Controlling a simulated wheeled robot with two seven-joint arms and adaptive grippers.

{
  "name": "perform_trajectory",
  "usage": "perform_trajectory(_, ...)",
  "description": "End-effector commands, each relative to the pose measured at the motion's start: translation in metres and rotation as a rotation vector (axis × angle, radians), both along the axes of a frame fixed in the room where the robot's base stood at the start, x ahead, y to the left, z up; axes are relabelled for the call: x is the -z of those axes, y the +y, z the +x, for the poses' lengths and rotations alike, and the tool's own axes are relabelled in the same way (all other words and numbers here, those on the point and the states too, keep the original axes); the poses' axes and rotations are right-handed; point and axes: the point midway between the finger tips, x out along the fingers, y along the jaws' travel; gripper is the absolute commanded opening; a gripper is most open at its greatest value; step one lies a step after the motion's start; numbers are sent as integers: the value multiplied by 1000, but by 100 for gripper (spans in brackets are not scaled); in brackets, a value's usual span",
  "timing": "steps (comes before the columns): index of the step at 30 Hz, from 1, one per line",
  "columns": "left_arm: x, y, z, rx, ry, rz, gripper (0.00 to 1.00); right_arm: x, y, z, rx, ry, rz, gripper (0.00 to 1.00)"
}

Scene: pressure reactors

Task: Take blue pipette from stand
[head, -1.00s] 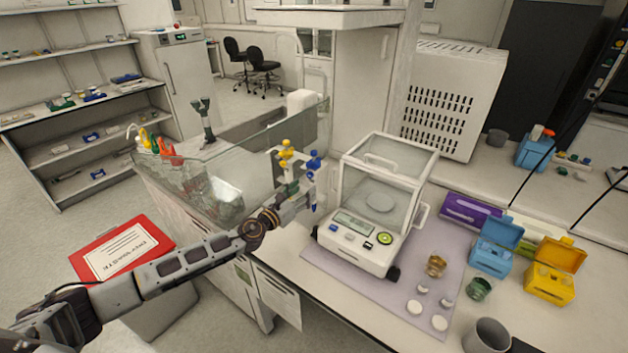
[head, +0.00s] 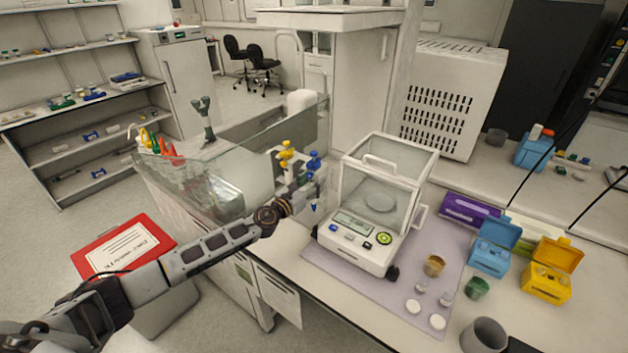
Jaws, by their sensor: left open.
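The blue pipette (head: 314,161) stands upright at the left of the balance, beside a yellow pipette (head: 286,156) on the same stand. The stand's pale body (head: 283,183) shows only in part. My left arm reaches in from the lower left, and my left gripper (head: 309,196) is at the blue pipette, just below its top. The gripper is open. The fingers are small and overlap the pipette and stand, so I cannot tell whether they touch the pipette. My right gripper does not show.
A balance with a glass draft shield (head: 372,205) stands close to the right of the pipettes. A glass screen (head: 240,135) runs along the bench to the left. Blue (head: 490,258) and yellow (head: 545,283) boxes and a grey cup (head: 485,336) stand farther right.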

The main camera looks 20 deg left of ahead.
Motion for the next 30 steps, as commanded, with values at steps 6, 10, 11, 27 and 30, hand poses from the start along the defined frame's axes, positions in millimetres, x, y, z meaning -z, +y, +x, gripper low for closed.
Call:
perform_trajectory(6, 0, 0, 0, 0, 0, 0, 52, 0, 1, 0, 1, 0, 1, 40)
perform_trajectory(10, 0, 0, 0, 0, 0, 0, 52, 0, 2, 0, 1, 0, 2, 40)
perform_trajectory(11, 0, 0, 0, 0, 0, 0, 52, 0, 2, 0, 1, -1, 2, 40)
perform_trajectory(27, -1, 0, 0, 0, -1, 0, 0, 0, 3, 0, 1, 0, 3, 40)
perform_trajectory(30, -1, 0, 0, 0, -1, 0, 0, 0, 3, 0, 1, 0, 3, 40)
